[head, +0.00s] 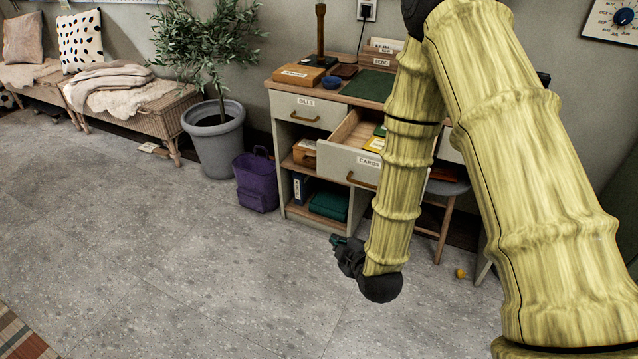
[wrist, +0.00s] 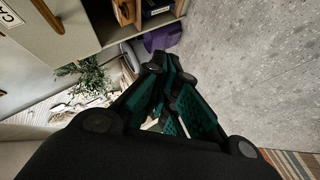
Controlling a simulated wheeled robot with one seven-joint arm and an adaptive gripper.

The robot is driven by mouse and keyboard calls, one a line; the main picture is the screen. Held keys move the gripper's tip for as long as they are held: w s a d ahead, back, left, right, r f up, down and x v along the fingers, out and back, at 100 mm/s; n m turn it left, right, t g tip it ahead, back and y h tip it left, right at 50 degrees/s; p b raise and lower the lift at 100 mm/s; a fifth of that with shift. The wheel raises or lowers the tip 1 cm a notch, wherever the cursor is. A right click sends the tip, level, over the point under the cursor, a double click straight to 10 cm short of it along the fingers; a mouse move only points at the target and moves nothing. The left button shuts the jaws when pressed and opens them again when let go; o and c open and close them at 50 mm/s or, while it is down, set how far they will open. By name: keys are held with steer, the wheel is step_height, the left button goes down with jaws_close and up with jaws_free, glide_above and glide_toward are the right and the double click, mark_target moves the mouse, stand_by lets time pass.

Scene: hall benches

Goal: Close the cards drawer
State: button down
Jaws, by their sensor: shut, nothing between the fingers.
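The cards drawer (head: 340,159) is pulled out of the desk, with its white front, a "CARDS" label and a brown bar handle (head: 361,181). Several small items lie inside it. My arm covers the right end of its front. My gripper (head: 337,240) is in front of the desk, lower in the picture than the drawer front and apart from it. In the wrist view, my gripper (wrist: 165,66) shows its green-padded fingers shut and empty. The drawer front (wrist: 88,22) shows at that view's upper left, with part of its label and its handle (wrist: 47,15).
The shut bills drawer (head: 309,111) is left of the open one, above shelves with a binder and a green folded item. A purple bag (head: 256,181) and a potted tree (head: 214,140) stand left of the desk. A stool (head: 447,190) is at right.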

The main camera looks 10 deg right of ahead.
mark_target(319, 165)
steer(key=w+a+r+n+t+y+b, duration=0.1)
steer(key=w+a+r+n+t+b, duration=0.2)
steer(key=w+r+n+t+b, duration=0.55)
steer(key=w+g, duration=0.1)
steer(key=w, duration=0.3)
steer(key=w+m+g+b, duration=0.1)
steer(key=w, duration=0.3)
steer(key=w+r+g, duration=0.1)
steer(key=w, duration=0.3)
steer(key=shift+w+r+m+b, duration=0.1)
steer(key=shift+w+m+b, duration=0.1)
steer(key=shift+m+b, duration=0.15)
steer(key=shift+d, duration=0.1)
steer(key=shift+d, duration=0.1)
steer(key=shift+w, duration=0.1)
